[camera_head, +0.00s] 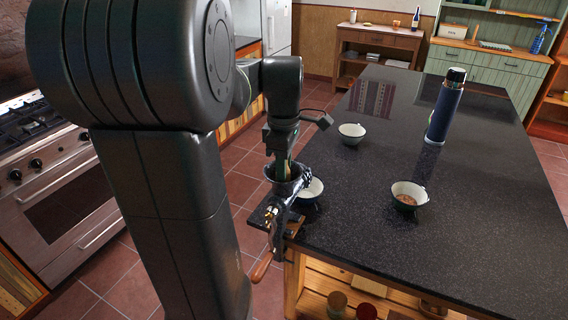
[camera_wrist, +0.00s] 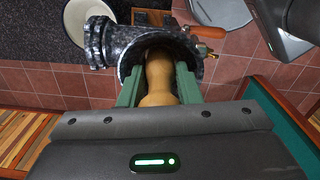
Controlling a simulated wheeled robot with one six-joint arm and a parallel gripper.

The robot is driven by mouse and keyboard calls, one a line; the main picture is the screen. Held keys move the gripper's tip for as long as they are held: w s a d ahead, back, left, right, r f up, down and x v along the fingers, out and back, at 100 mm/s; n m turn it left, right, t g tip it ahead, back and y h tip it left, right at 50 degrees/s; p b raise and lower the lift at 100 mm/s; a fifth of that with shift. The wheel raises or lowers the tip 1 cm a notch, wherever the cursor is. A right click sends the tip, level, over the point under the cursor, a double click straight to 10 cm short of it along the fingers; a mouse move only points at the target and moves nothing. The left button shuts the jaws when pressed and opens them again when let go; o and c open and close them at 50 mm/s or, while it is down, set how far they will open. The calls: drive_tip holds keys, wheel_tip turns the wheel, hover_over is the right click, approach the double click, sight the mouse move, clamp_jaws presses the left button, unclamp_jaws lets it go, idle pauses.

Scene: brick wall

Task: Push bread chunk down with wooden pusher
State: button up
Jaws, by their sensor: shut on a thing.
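My gripper (camera_wrist: 159,90) is shut on the wooden pusher (camera_wrist: 158,78), a tan turned piece between the two green fingers. The pusher points into the round mouth of a dark metal grinder (camera_wrist: 102,42). In the head view my gripper (camera_head: 282,160) is right above the grinder (camera_head: 285,190), which is clamped at the table's near left corner. The pusher (camera_head: 284,171) shows as a small tan part at the hopper. The bread chunk is not visible; the hopper's inside is hidden by the pusher and the rim.
The dark table (camera_head: 470,220) holds a white bowl (camera_head: 312,189) beside the grinder, another bowl (camera_head: 351,133) farther back, a bowl with brown contents (camera_head: 408,197) and a dark blue flask (camera_head: 444,108). The grinder's crank handle (camera_head: 261,268) hangs below the table edge. A stove (camera_head: 60,190) stands at left.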

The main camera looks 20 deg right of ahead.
drive_tip(key=shift+r, duration=0.1)
idle(0.3)
wheel_tip(320, 180, up, 5)
drive_tip(key=p, duration=0.4)
drive_tip(key=shift+p, duration=0.3)
drive_tip(key=shift+r+p, duration=0.4)
drive_tip(key=shift+r, duration=1.9)
drive_tip(key=shift+f, duration=0.15)
